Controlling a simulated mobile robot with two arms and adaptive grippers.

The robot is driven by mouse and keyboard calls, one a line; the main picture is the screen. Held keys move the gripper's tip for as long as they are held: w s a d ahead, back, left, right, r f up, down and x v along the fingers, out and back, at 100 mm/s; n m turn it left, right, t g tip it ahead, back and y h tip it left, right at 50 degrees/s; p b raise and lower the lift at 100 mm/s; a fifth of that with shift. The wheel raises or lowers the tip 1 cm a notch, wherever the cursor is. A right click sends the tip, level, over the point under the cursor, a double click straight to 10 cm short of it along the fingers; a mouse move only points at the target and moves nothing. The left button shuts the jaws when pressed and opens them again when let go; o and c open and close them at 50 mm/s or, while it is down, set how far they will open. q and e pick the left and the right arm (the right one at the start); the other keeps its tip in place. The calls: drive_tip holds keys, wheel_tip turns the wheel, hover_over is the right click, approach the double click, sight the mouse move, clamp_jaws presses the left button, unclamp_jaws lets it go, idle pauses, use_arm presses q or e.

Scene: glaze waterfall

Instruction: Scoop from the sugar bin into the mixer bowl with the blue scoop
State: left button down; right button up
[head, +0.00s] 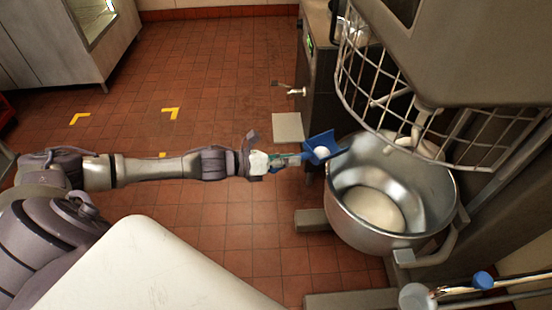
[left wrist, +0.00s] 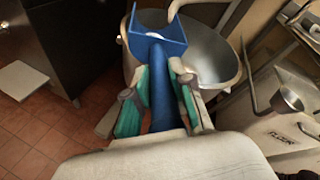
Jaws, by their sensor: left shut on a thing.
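My left gripper (head: 283,160) is shut on the handle of the blue scoop (head: 318,141). In the left wrist view its teal pads (left wrist: 160,88) close on both sides of the blue handle, and the scoop head (left wrist: 172,47) points away. A little white matter shows in the scoop. The scoop is at the left rim of the steel mixer bowl (head: 345,212), roughly level with the rim; whether it overlaps the opening is hard to tell. Pale material (head: 372,208) lies in the bowl's bottom. The sugar bin is not clearly seen. My right gripper is not in view.
A wire guard (head: 372,92) and the mixer head (head: 470,50) hang over the bowl's far right side. A dark machine (head: 318,80) stands behind the scoop. A blue-capped item (head: 483,280) is at lower right. Open tiled floor (head: 200,110) lies left.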

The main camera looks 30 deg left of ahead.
sight(318, 164)
use_arm(q)
drive_tip(key=w+d, duration=0.1)
drive_tip(key=d, duration=0.1)
drive_tip(key=w+d, duration=0.2)
drive_tip(key=w+d+f+b, duration=0.1)
drive_tip(key=d, duration=0.1)
drive_tip(key=shift+w+d, duration=0.15)
drive_tip(key=shift+d, duration=0.1)
drive_tip(key=shift+d+f+m+y+b, duration=0.2)
drive_tip(key=shift+f+m+y+b, duration=0.1)
drive_tip(key=shift+m+b, duration=0.1)
drive_tip(key=m+t+y, duration=0.1)
drive_tip(key=m, duration=0.2)
drive_tip(key=s+d+m+t+y+b, duration=0.1)
drive_tip(key=m+y, duration=0.1)
drive_tip(key=m, duration=0.2)
drive_tip(key=f+m+t+y+b, duration=0.1)
drive_tip(key=m, duration=0.2)
drive_tip(key=shift+s+d+f+t+y, duration=0.1)
drive_tip(key=shift+s+d+t+y, duration=0.1)
drive_tip(key=shift+d+t+y, duration=0.15)
